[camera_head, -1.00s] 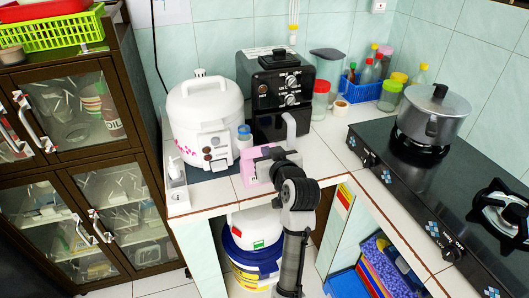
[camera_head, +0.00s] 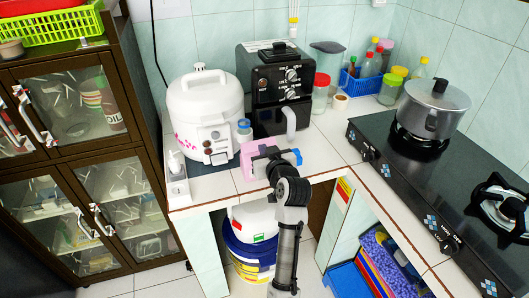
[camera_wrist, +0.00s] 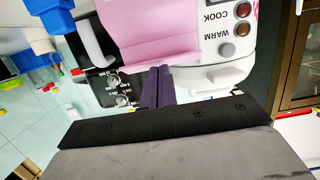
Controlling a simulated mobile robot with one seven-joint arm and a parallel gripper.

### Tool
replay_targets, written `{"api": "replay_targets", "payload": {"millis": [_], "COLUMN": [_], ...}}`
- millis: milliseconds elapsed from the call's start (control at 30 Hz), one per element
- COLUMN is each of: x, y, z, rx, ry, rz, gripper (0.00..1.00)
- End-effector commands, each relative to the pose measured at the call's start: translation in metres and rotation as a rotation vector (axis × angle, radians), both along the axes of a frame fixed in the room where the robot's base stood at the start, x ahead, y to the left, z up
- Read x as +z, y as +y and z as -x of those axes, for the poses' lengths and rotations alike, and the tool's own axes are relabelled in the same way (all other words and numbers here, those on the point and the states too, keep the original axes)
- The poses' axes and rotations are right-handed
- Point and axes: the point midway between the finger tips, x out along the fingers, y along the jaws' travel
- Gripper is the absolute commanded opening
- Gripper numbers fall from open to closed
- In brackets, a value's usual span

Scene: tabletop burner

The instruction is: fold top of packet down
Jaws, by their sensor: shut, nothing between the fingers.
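The pink packet (camera_head: 260,148) stands on the white tiled counter (camera_head: 320,158), in front of the white cooker and the black appliance. My gripper is at the packet in the head view, where my wrist partly covers the packet and hides the fingertips. The wrist view looks upside down. In it, the packet (camera_wrist: 150,30) fills the upper middle as a pink panel with a slanting lower edge. My gripper (camera_wrist: 157,70) is shut and empty, its dark fingertips at that edge. Whether they touch the packet I cannot tell.
The white cooker (camera_head: 205,105) and the black appliance (camera_head: 268,100) stand close behind. The black stove (camera_head: 440,190) with a metal pot (camera_head: 433,108) is at the right. Bare counter lies right of the packet.

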Motion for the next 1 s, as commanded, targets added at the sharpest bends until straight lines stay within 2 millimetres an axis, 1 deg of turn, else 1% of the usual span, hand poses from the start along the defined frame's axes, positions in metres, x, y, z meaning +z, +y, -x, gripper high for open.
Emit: {"api": "replay_targets", "payload": {"millis": [33,133,567,767,1000], "x": [-0.006,-0.004,-0.008,-0.015,-0.026], "y": [0.000,0.000,0.000,0.000,0.000], "z": [0.000,0.000,0.000,0.000,0.000], "rx": [0.000,0.000,0.001,0.001,0.001], "ry": [-0.011,-0.023,-0.074,-0.125,-0.240], "rz": [-0.002,-0.006,-0.024,-0.041,-0.077], "gripper": [0.00,0.00,0.00,0.00,0.00]}}
